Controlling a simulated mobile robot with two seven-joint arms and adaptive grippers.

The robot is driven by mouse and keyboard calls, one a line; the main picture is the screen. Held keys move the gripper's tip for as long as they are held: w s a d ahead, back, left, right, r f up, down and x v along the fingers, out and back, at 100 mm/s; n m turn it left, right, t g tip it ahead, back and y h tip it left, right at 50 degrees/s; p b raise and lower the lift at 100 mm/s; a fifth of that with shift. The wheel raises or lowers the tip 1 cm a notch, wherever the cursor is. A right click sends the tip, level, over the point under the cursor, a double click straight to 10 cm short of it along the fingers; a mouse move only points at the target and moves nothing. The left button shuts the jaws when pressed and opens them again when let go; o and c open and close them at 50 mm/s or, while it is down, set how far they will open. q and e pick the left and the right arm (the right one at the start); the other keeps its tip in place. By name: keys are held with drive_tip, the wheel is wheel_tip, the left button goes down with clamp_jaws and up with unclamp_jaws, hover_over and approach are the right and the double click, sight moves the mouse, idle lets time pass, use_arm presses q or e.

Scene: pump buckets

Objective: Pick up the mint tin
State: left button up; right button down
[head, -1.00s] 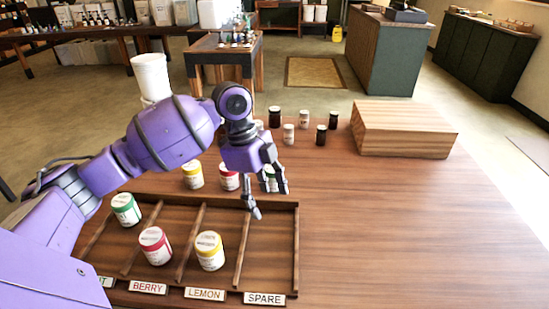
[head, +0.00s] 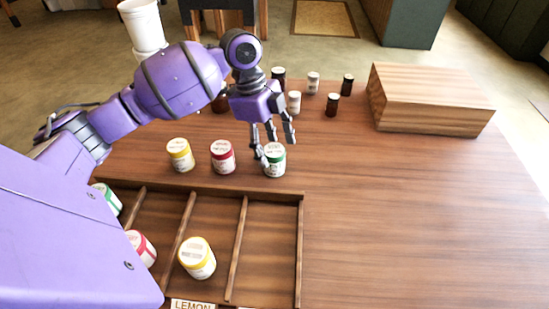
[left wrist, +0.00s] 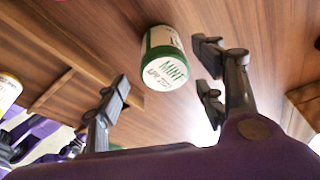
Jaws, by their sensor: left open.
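The mint tin (head: 274,161) is white with a green band and stands upright on the table just behind the tray. In the left wrist view the mint tin (left wrist: 163,58) shows its lid, with MINT printed in green. My left gripper (head: 275,145) is open and empty, close above and behind the tin in the head view. In the left wrist view the open fingers (left wrist: 163,82) are on either side of the tin, with gaps to it. My right gripper is not in view.
A red tin (head: 222,157) and a yellow tin (head: 180,155) stand left of the mint tin. The divided tray (head: 301,245) holds several tins at the front. Dark and pale jars (head: 331,105) and a wooden box (head: 432,98) stand behind. The right table is clear.

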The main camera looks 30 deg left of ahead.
use_arm(q)
drive_tip(key=x, duration=0.3)
drive_tip(key=a+x, duration=0.1)
drive_tip(key=x, duration=0.1)
drive_tip(key=shift+w+f, duration=0.15)
drive_tip(key=c, duration=1.3)
